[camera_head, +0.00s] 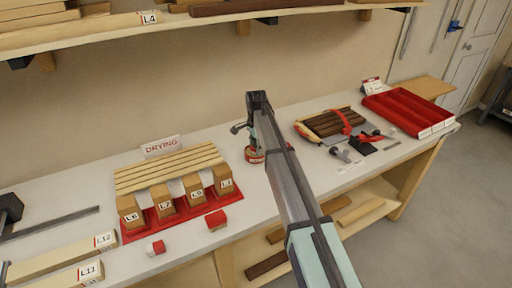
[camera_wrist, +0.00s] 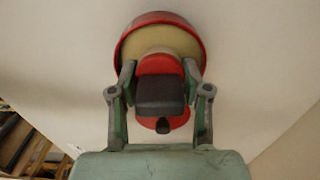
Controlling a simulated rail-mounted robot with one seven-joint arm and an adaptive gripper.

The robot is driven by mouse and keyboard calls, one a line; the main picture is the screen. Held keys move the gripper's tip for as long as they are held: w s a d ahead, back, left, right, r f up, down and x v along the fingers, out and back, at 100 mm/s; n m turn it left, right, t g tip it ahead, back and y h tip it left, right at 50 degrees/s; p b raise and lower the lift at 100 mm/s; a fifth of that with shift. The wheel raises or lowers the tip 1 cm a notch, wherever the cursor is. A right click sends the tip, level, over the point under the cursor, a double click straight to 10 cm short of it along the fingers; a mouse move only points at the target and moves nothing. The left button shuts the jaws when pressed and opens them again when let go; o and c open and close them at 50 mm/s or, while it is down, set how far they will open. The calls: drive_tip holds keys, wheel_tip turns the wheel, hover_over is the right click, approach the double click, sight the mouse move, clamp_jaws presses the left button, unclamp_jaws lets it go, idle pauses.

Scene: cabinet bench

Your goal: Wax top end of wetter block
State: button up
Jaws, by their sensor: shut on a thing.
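My gripper (camera_head: 250,136) is over the bench, partly hidden by my arm in the head view. In the wrist view my gripper (camera_wrist: 160,76) is shut on a dark grey and red applicator (camera_wrist: 160,95). Beyond it is a round red-rimmed tin (camera_wrist: 124,52) with pale yellow contents; the tin also shows in the head view (camera_head: 253,157). I cannot tell whether the applicator touches the contents. Several wooden blocks with labelled ends (camera_head: 197,192) stand in a row on a red tray (camera_head: 181,226) by a "DRYING" sign (camera_head: 162,146). I cannot tell which block is wetter.
Two small red-and-white blocks (camera_head: 216,220) (camera_head: 156,248) lie before the tray. Labelled boards (camera_head: 62,259) lie at left. Dark wooden strips (camera_head: 327,123), small tools (camera_head: 366,143) and a red divided tray (camera_head: 408,108) occupy the right. A loaded shelf (camera_head: 200,25) hangs above.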

drive_tip(key=shift+r+p, duration=1.9)
drive_tip(key=shift+r, duration=1.6)
